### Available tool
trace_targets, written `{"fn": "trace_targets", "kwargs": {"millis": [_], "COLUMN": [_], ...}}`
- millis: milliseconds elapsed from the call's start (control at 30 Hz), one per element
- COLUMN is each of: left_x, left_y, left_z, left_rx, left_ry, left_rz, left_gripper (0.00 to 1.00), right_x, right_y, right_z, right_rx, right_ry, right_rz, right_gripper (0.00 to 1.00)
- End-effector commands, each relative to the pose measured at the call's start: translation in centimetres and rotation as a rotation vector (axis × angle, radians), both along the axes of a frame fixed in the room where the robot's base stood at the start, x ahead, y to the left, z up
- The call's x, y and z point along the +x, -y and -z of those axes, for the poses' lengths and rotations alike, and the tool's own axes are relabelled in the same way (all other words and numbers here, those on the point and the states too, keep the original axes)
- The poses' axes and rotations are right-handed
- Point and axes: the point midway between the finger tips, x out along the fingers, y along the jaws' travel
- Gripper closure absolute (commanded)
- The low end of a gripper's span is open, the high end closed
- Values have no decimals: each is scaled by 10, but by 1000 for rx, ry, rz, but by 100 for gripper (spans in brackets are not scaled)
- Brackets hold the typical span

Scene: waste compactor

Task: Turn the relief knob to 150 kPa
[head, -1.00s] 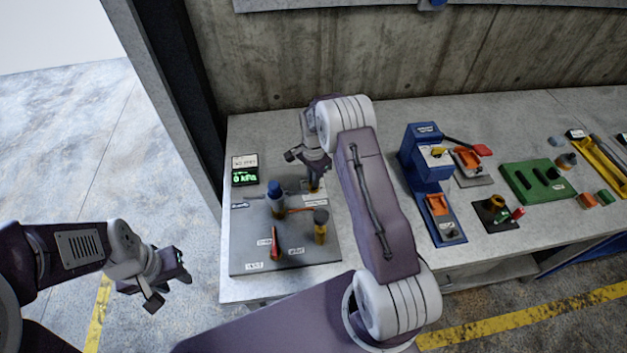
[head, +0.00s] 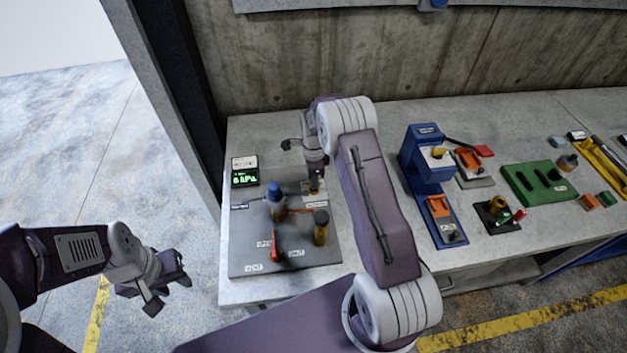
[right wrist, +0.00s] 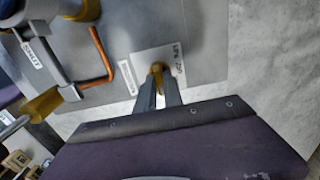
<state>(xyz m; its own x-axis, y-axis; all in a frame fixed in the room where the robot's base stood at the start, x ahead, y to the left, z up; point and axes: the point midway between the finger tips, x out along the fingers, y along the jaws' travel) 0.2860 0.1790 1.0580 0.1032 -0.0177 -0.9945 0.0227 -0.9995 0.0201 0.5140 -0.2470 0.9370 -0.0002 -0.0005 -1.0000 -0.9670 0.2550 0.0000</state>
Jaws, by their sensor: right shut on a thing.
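The relief knob (right wrist: 157,69) is a small yellow-brown knob on a light label plate (right wrist: 180,62) with small print. My right gripper (right wrist: 159,88) is shut on the knob, one finger on each side. In the head view the right gripper (head: 315,178) is at the back right of the grey panel (head: 245,225), and the arm partly hides the knob. The display (head: 245,178) at the panel's back left is green and seems to read 0 kPa, though it is blurred. My left gripper (head: 172,287) hangs empty over the floor, its fingers apart.
An orange pipe (right wrist: 103,55) runs close by. A blue press (head: 425,160) stands to the right.

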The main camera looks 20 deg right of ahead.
Motion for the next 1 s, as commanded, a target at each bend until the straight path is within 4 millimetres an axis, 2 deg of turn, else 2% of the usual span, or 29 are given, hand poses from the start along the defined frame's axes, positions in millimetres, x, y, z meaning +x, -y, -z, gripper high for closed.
{"fn": "trace_targets", "kwargs": {"millis": [467, 500, 567, 867, 1000], "left_x": [0, 0, 0, 0, 0], "left_y": [0, 0, 0, 0, 0], "left_z": [0, 0, 0, 1, 7], "left_rx": [0, 0, 0, 0, 0], "left_ry": [0, 0, 0, 0, 0], "left_rz": [0, 0, 0, 0, 0], "left_gripper": [64, 64, 64, 64, 64], "right_x": [1, 1, 1, 1, 2], "right_y": [1, 1, 1, 0, 1], "right_z": [-2, -2, -1, -2, -20], "right_rx": [-2, -2, -2, -1, -1], "right_ry": [5, 5, 4, 2, 7], "right_rz": [13, 13, 13, 11, 12], "right_gripper": [100, 80, 66, 66, 66]}}
